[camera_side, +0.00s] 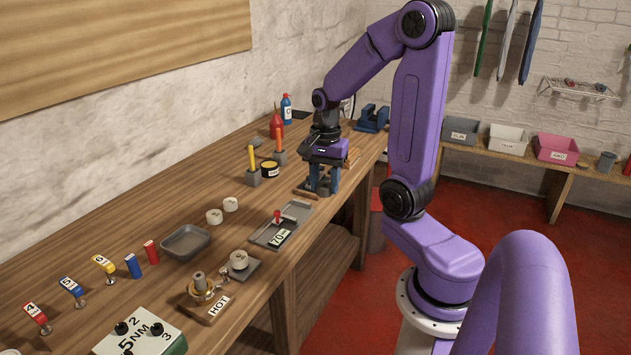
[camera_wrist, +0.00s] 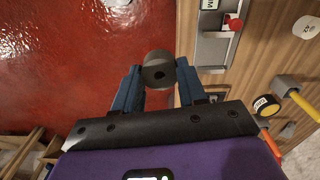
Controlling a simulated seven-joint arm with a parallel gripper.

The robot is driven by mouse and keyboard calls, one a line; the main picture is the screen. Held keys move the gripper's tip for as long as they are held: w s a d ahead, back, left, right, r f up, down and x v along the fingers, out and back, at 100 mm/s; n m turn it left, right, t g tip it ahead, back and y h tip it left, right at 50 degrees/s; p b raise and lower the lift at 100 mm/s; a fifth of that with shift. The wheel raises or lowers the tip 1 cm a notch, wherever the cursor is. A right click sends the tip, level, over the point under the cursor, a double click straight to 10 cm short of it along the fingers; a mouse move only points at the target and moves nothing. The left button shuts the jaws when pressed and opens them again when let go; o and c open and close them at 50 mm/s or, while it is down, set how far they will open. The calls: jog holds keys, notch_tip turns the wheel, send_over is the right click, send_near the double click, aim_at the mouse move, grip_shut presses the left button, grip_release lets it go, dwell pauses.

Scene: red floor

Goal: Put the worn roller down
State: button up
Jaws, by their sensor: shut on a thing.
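The worn roller (camera_wrist: 158,72) is a dark grey cylinder with a hole in its end. In the wrist view it sits between the blue fingertips of my gripper (camera_wrist: 157,78), which is shut on it. In the side view my gripper (camera_side: 322,188) points down near the front edge of the wooden bench (camera_side: 330,222). The roller is small and mostly hidden there, and I cannot tell whether it touches anything below. In the wrist view, red floor lies behind the roller and the bench edge is to its right.
A grey tray with a red knob and label (camera_side: 268,238) lies nearby; an empty grey tray (camera_side: 186,243) is farther left. White rollers (camera_side: 214,216) stand on the bench. A HOT-marked board (camera_side: 218,305) carries a brass piece. A yellow-handled tool (camera_side: 252,160) stands near my gripper.

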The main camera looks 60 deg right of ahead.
jog(key=shift+s+a+r, duration=0.25)
jog(key=shift+s+a, duration=0.1)
jog(key=shift+s, duration=0.25)
jog(key=w+a+n, duration=0.4)
jog(key=w+a, duration=0.4)
jog(key=w, duration=0.2)
jog(key=n, duration=0.5)
send_over(187, 245)
jog(key=s, duration=0.1)
notch_tip(187, 245, down, 9)
jog(key=shift+w+f, duration=0.6)
jog(key=shift+f, duration=1.55)
jog(key=shift+f, duration=0.15)
